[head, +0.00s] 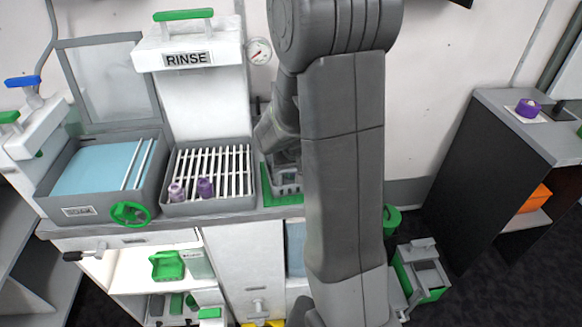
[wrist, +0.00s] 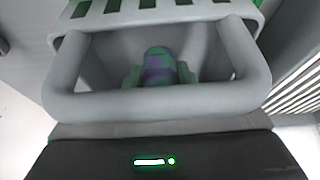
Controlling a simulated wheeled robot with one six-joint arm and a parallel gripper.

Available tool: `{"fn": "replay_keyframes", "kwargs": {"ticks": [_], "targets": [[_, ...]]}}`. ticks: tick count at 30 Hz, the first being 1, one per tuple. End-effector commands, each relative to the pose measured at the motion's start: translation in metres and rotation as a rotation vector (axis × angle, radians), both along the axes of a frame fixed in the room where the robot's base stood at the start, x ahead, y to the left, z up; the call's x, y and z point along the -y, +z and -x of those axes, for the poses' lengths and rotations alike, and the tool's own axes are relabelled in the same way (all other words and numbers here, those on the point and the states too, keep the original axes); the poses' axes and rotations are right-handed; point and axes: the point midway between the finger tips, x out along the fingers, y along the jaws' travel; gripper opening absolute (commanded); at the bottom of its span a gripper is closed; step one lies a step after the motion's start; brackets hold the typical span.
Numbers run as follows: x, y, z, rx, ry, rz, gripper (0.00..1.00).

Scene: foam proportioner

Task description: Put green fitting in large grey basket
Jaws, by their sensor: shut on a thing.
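In the wrist view a small green thing with purple patches, which looks like the green fitting (wrist: 157,62), sits at the middle between my gripper's fingertips (wrist: 158,76). My gripper is shut on it. A grey slotted basket wall (wrist: 205,14) lies just beyond it, with green showing through the slots. In the head view a grey basket (head: 288,181) stands on a green mat at the right end of the counter, partly behind my arm. My arm hides the gripper there. I cannot tell whether the fitting is inside the basket or above it.
A slatted rinse tray (head: 236,170) with two purple fittings (head: 205,188) is left of the basket. A dark cabinet (head: 470,170) with a purple piece stands at the right.

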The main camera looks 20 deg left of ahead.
Motion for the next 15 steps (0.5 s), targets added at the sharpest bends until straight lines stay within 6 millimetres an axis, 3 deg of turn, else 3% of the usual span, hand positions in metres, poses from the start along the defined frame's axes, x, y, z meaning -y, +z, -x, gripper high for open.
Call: {"fn": "replay_keyframes", "kwargs": {"ticks": [1, 3, 4, 15], "targets": [[-0.0001, -0.0007, -0.0001, 0.0, 0.0, 0.0, 0.38], [0.0, -0.0003, 0.0, 0.0, 0.0, 0.0, 0.52], [0.0, -0.0003, 0.0, 0.0, 0.0, 0.0, 0.54], [0.0, 0.0043, 0.0, 0.0, 0.0, 0.0, 0.54]]}}
